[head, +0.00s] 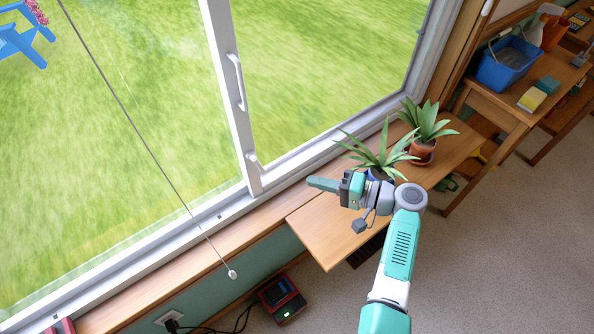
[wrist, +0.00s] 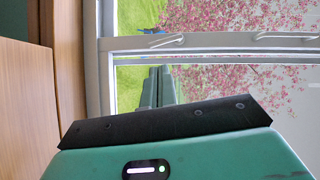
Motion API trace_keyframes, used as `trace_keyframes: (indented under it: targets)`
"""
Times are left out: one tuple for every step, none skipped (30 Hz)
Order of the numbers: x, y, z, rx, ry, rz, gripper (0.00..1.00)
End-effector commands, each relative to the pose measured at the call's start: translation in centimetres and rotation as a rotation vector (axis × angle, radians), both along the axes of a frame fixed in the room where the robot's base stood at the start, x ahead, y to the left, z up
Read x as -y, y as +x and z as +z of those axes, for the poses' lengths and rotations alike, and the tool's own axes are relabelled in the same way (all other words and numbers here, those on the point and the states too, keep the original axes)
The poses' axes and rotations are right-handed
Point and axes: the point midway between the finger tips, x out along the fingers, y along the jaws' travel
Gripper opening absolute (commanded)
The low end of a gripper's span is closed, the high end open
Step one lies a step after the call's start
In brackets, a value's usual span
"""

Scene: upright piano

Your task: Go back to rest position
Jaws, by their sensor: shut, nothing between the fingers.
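My gripper (head: 312,184) is shut and empty at the end of my teal and grey arm. In the head view it points left, toward the window, above the wooden top (head: 335,228). In the wrist view the teal fingers (wrist: 160,86) are together, with the window behind them. The black and teal gripper body fills the bottom of that view.
Two potted plants (head: 421,150) stand on the wooden top right by my wrist. The window frame (head: 232,95) and sill run along the left. A red charger (head: 282,298) sits below. A blue bucket (head: 508,65) stands at upper right. Carpet (head: 500,270) is clear at right.

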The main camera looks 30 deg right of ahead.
Motion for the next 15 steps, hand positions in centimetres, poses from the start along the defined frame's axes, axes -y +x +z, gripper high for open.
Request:
trace_keyframes:
  targets:
    - [0.5, -0.5, 0.2, 0.0, 0.0, 0.0, 0.0]
    - [0.7, -0.7, 0.2, 0.0, 0.0, -0.001, 0.0]
    - [1.0, -1.0, 0.3, 0.0, 0.0, -0.001, 0.0]
    - [1.1, -1.2, 0.3, 0.001, -0.001, -0.001, 0.0]
    - [1.2, -1.3, 0.3, 0.001, -0.001, 0.0, 0.0]
    - [1.3, -1.4, 0.3, 0.0, -0.001, 0.001, 0.0]
    - [1.3, -1.5, 0.3, 0.0, -0.001, 0.001, 0.0]
    - [1.4, -1.5, 0.2, 0.0, -0.001, 0.001, 0.0]
    - [1.4, -1.5, 0.2, 0.0, -0.001, 0.001, 0.0]
    - [1.4, -1.5, 0.2, 0.0, -0.001, 0.001, 0.0]
    - [1.4, -1.5, 0.2, 0.0, -0.001, 0.001, 0.0]
    - [1.4, -1.5, 0.2, 0.0, -0.001, 0.001, 0.0]
    - [1.4, -1.5, 0.2, 0.0, -0.001, 0.001, 0.0]
    - [1.4, -1.5, 0.2, 0.0, -0.001, 0.001, 0.0]
    - [1.4, -1.5, 0.2, 0.0, -0.001, 0.001, 0.0]
